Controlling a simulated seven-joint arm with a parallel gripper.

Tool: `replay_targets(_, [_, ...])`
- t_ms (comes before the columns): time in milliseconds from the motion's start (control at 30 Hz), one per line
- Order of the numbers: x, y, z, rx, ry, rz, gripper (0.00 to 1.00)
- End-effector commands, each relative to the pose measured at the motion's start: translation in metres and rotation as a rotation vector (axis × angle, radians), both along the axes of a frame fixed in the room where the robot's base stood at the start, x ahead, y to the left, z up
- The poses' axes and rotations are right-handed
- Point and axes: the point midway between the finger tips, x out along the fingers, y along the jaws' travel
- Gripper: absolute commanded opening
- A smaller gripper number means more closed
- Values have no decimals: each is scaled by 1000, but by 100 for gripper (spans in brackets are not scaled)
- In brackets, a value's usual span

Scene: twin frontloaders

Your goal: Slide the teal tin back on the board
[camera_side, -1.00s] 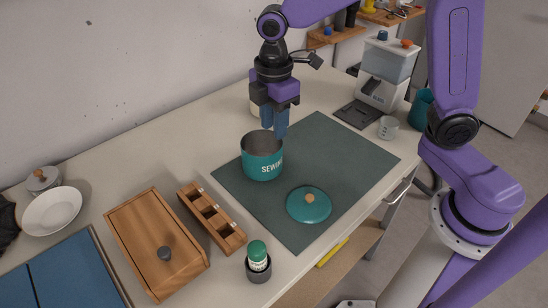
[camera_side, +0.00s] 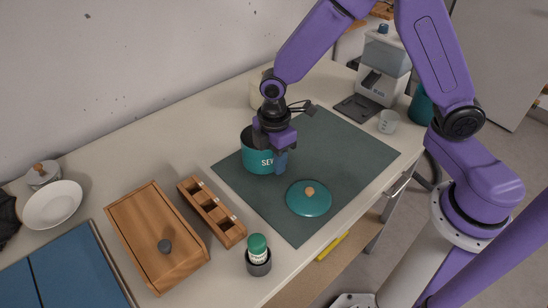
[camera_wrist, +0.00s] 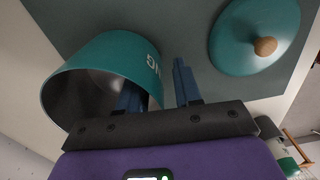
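The teal tin (camera_side: 256,158), an open pot with white lettering, stands upright on the dark green board (camera_side: 345,150) near its left edge. It fills the left of the wrist view (camera_wrist: 110,52), its dark inside showing. My gripper (camera_side: 273,158) is lowered at the tin's right side. In the wrist view my gripper (camera_wrist: 157,85) is open, with one blue finger at the tin's mouth, seemingly inside, and the other outside. The tin's wall lies between them; a gap shows beside the outer finger. The fingertip inside is hidden.
A teal lid (camera_side: 309,199) with a wooden knob lies on the board in front of the tin. A wooden rack (camera_side: 212,212), a wooden box (camera_side: 157,238) and a green-topped jar (camera_side: 258,250) stand left and front. The board's right and back are clear.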

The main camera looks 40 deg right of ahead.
Motion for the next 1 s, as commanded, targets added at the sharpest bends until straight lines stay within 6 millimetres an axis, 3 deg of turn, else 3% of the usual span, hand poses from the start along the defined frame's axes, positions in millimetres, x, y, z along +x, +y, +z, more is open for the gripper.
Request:
replay_targets(233, [0, 0, 0, 0, 0, 0, 34])
replay_targets(333, [0, 0, 0, 0, 0, 0, 1])
replay_targets(367, [0, 0, 0, 0, 0, 0, 0])
replay_targets(667, [4, 0, 0, 0, 0, -1, 0])
replay_targets(1000, [34, 0, 0, 1, -1, -1, 0])
